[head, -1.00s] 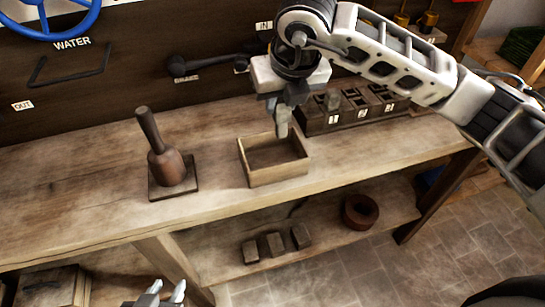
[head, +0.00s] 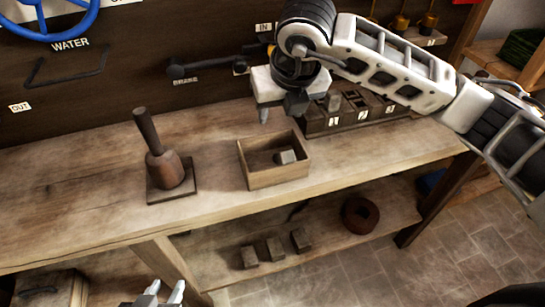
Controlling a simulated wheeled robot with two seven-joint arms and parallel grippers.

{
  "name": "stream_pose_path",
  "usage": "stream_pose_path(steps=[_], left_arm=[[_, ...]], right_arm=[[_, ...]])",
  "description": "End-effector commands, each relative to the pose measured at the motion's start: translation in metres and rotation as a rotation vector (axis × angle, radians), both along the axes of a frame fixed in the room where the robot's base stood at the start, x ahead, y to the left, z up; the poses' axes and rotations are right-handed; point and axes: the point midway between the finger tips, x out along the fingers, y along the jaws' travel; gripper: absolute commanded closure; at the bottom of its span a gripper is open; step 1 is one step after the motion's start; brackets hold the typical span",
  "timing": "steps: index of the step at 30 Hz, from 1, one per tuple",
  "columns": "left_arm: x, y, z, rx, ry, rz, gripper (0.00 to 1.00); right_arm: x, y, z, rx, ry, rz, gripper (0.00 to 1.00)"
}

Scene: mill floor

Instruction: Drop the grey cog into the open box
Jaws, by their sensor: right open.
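The open box (head: 275,178) is a small wooden tray-like box on the bench. The grey cog (head: 286,157) lies inside it, against the right side of its floor; its teeth are too small to make out. My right gripper (head: 277,113) hangs above and behind the box, open and empty, clear of the cog. My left gripper (head: 166,291) shows only its fingertips at the bottom edge, apart with nothing between them.
A wooden mallet (head: 165,168) stands on a square base left of the box. A dark rack (head: 318,125) with numbered compartments is behind it to the right. The bench's left part is clear.

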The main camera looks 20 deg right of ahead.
Motion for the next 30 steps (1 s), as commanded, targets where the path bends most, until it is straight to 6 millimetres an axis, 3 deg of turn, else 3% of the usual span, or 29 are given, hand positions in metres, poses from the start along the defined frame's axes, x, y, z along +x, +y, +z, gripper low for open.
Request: stream_pose_path(steps=[10,18,24,30], left_arm=[[-0.001,0.0,-0.008,0.0,0.004,-0.002,0.64],[-0.001,-0.001,0.0,-0.003,-0.002,-0.005,0.64],[-0.004,-0.001,-0.002,-0.002,0.004,-0.004,0.64],[-0.006,0.0,-0.007,0.002,0.015,-0.004,0.64]], right_arm=[[-0.029,-0.001,0.07,0.0,-0.009,0.004,0.48],[-0.05,-0.002,0.123,-0.002,-0.006,0.001,0.48],[-0.057,-0.003,0.139,-0.001,-0.002,0.0,0.48],[-0.059,-0.002,0.14,-0.001,0.0,0.001,0.48]])
